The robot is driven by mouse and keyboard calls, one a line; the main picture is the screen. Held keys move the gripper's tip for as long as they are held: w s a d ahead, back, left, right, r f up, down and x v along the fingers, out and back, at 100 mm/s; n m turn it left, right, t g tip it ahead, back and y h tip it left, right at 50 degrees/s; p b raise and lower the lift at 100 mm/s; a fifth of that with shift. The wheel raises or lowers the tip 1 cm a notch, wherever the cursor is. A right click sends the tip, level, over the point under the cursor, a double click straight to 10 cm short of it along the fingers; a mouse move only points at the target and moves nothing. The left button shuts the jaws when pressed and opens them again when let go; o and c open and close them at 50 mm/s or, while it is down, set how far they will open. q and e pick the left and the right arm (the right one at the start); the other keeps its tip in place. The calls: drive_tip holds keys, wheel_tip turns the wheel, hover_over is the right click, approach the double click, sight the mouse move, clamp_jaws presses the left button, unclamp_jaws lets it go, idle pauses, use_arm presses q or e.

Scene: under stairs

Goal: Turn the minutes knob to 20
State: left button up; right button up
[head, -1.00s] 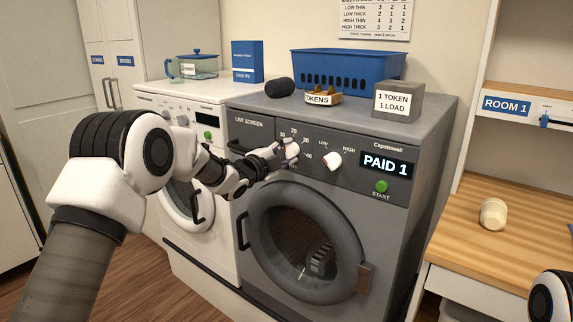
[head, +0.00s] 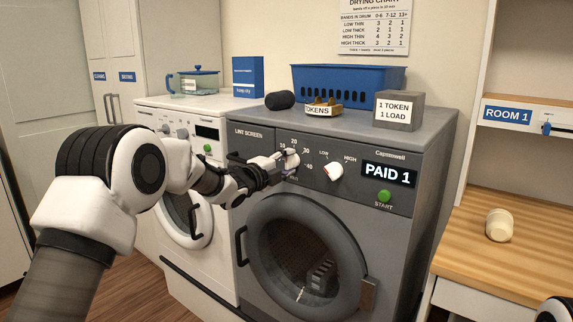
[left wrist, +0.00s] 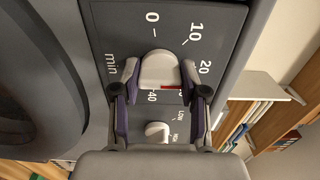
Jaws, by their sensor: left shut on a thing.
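The white minutes knob (head: 291,160) is on the grey dryer's front panel, to the left of a white low/high knob (head: 333,171). My left gripper (head: 283,163) reaches it from the left and is shut on it. In the left wrist view the minutes knob (left wrist: 159,68) sits between the two fingers (left wrist: 160,92). Its red mark is on its lower right side, between the printed 20 and 40; the number beside it is partly hidden. The low/high knob (left wrist: 157,130) shows below. My right gripper is out of view; only part of that arm shows at lower right.
The panel also has a lit PAID 1 display (head: 388,174) and a green start button (head: 384,196). A tokens tray (head: 322,110), a blue basket (head: 348,84) and a grey box (head: 399,109) stand on the dryer. A beige cup (head: 499,225) lies on the wooden counter (head: 480,258).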

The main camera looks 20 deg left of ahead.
use_arm(q)
drive_tip(key=o, duration=1.2)
drive_tip(key=shift+f, duration=0.1)
drive_tip(key=shift+c, duration=0.2)
drive_tip(key=v, duration=1.2)
